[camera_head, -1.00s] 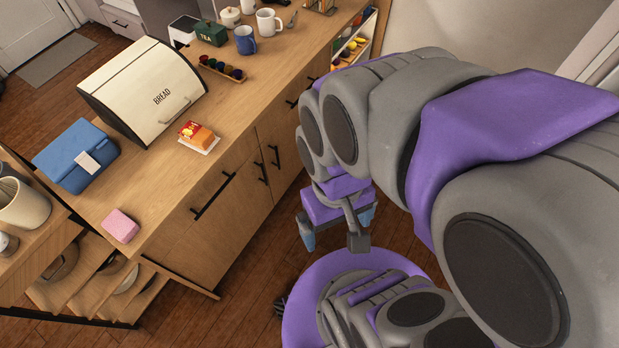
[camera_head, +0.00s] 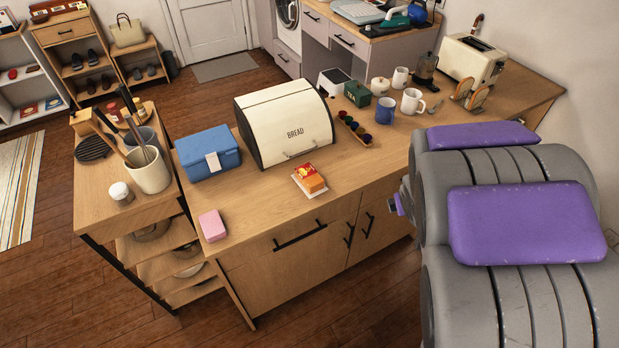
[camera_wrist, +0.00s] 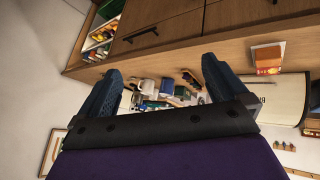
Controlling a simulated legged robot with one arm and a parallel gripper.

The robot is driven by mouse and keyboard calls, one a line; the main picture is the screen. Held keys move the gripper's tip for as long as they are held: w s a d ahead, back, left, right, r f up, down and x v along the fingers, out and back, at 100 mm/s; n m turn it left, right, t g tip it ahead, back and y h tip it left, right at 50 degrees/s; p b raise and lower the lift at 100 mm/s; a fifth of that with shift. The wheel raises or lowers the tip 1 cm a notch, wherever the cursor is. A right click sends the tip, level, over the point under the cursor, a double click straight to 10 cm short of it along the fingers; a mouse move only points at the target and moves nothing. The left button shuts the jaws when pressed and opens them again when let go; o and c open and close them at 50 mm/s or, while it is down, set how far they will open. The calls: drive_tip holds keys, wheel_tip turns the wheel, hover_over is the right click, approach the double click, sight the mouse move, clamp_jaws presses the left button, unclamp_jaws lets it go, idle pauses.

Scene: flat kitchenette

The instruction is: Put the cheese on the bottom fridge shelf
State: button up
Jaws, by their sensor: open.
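An orange block with a red and yellow label, which looks like the cheese (camera_head: 310,181), lies on a white sheet or board on the wooden counter, in front of the bread box. It also shows at the right of the wrist view (camera_wrist: 267,56). My gripper (camera_wrist: 161,72) is open, with nothing between its two dark fingers, and apart from the cheese. In the head view my arm hides the gripper almost wholly. No fridge or fridge shelf shows in either view.
On the counter (camera_head: 270,228) stand a cream bread box (camera_head: 285,124), a blue lunch box (camera_head: 207,153), a pink block (camera_head: 212,225), mugs (camera_head: 412,101) and a toaster (camera_head: 469,60). Bare counter surrounds the cheese at the front. Floor (camera_head: 340,305) is clear before the cabinets.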

drive_tip(key=w+a+f+n+t+y, duration=0.2)
drive_tip(key=w+a+f, duration=0.1)
drive_tip(key=w, duration=0.2)
drive_tip(key=n+t+y, duration=0.1)
drive_tip(key=n+y, duration=0.2)
drive_tip(key=y, duration=0.5)
approach(309, 175)
drive_tip(key=b+x, duration=0.2)
drive_tip(key=x, duration=0.3)
drive_tip(key=shift+w+a, duration=0.1)
drive_tip(key=b+x, duration=0.1)
drive_tip(key=x, duration=0.3)
drive_tip(key=shift+f+b, duration=0.2)
drive_tip(key=shift+b, duration=0.15)
drive_tip(key=shift+w+a+f, duration=0.2)
drive_tip(key=shift+w+a, duration=0.05)
drive_tip(key=shift+w, duration=0.2)
drive_tip(key=c, duration=1.5)
drive_tip(key=shift+o, duration=0.2)
drive_tip(key=shift+r, duration=0.15)
